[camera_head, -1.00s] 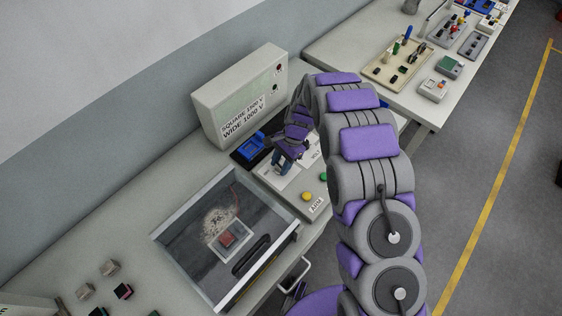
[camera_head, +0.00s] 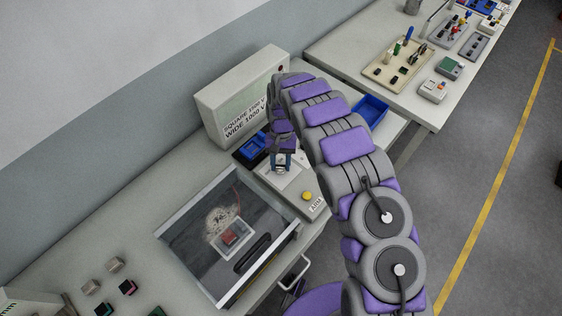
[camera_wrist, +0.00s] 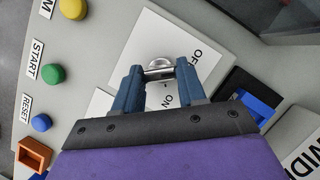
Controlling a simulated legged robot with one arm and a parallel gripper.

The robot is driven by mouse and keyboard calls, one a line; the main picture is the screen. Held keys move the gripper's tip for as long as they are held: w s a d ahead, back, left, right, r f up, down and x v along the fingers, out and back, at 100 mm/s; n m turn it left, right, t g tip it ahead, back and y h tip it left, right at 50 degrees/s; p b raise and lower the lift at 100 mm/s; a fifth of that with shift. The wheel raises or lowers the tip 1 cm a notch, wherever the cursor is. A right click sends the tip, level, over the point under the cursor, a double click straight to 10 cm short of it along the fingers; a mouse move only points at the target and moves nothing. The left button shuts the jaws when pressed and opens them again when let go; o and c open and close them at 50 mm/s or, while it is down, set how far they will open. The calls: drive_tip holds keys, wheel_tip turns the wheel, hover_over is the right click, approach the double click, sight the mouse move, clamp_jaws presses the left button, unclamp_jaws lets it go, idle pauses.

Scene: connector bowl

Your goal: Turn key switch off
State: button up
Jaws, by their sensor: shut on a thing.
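The key switch (camera_wrist: 159,68) is a small metal key with a ring, standing on a white plate (camera_wrist: 150,35) lettered OFF and ON, in the wrist view. My gripper (camera_wrist: 159,73) is shut on the key, one dark blue finger on each side of it. In the head view my gripper (camera_head: 281,166) is low over the white plate of the grey panel (camera_head: 270,186). The key is hidden there by my fingers. The OFF lettering is partly covered by a finger, and I cannot tell the key's exact angle.
Beside the plate are a yellow button (camera_wrist: 72,8), a green START button (camera_wrist: 52,74) and a blue RESET button (camera_wrist: 40,123). A grey box (camera_head: 240,95) stands behind. A clear-lidded case (camera_head: 185,212) is to the left. A blue bin (camera_head: 370,109) is right of my arm.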

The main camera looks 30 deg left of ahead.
drive_tip(key=shift+w+a+r+n, duration=0.1)
drive_tip(key=shift+a+n, duration=0.05)
drive_tip(key=shift+n, duration=0.45)
drive_tip(key=o, duration=1.1)
drive_tip(key=shift+c, duration=0.2)
drive_tip(key=shift+w+r, duration=0.1)
drive_tip(key=shift+r, duration=0.1)
drive_tip(key=a+p+v, duration=0.1)
drive_tip(key=p+v, duration=0.2)
drive_tip(key=v, duration=1.3)
drive_tip(key=shift+r+p, duration=0.3)
drive_tip(key=shift+p, duration=0.05)
